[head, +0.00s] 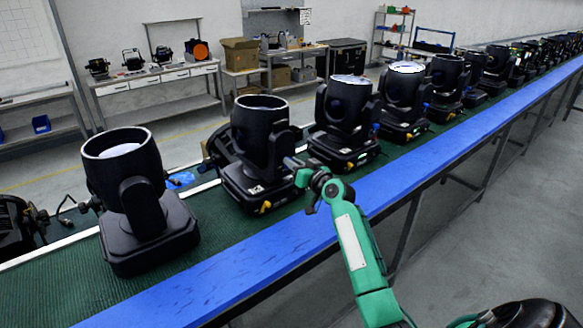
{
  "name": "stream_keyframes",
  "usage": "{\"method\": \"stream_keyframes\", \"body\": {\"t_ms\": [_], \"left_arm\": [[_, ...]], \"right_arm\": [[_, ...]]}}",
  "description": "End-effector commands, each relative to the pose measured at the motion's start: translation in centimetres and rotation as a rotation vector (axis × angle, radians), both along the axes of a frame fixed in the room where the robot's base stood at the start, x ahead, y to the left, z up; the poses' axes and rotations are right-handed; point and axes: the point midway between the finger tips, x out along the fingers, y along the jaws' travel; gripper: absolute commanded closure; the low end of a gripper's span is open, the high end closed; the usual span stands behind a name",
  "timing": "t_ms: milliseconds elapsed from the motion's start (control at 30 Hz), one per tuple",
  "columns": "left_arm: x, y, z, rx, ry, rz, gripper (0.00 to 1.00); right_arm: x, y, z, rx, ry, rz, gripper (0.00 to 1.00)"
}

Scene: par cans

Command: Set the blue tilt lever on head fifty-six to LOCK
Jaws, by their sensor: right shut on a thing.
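A black moving head (262,135) stands upright on the green belt, second from the left, its open round top facing up. A pale label shows on its base, too small to read, so I cannot confirm it is fifty-six. My right gripper (293,164), on a green arm from the lower right, is shut at the right side of this head's yoke. The blue tilt lever there is hidden by the gripper; similar blue parts show at the same side of neighbouring heads. Its setting and the LOCK mark cannot be seen. My left gripper is not in view.
Another head (137,190) stands at the left, and a third (343,125) close to the right, with several more beyond. A blue rail (410,180) runs along the belt's near edge. Benches and shelves stand at the back wall. The floor at right is clear.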

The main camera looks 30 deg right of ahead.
Motion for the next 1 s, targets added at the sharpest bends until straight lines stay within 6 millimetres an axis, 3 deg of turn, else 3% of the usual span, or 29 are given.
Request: {"method": "stream_keyframes", "body": {"t_ms": [500, 1000], "left_arm": [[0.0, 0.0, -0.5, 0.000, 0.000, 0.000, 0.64], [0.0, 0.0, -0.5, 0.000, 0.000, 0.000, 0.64]], "right_arm": [[0.1, -1.5, -0.2, 0.424, 0.034, 0.000, 1.00], [0.2, -1.9, -0.4, 0.574, 0.046, -0.001, 1.00]]}}
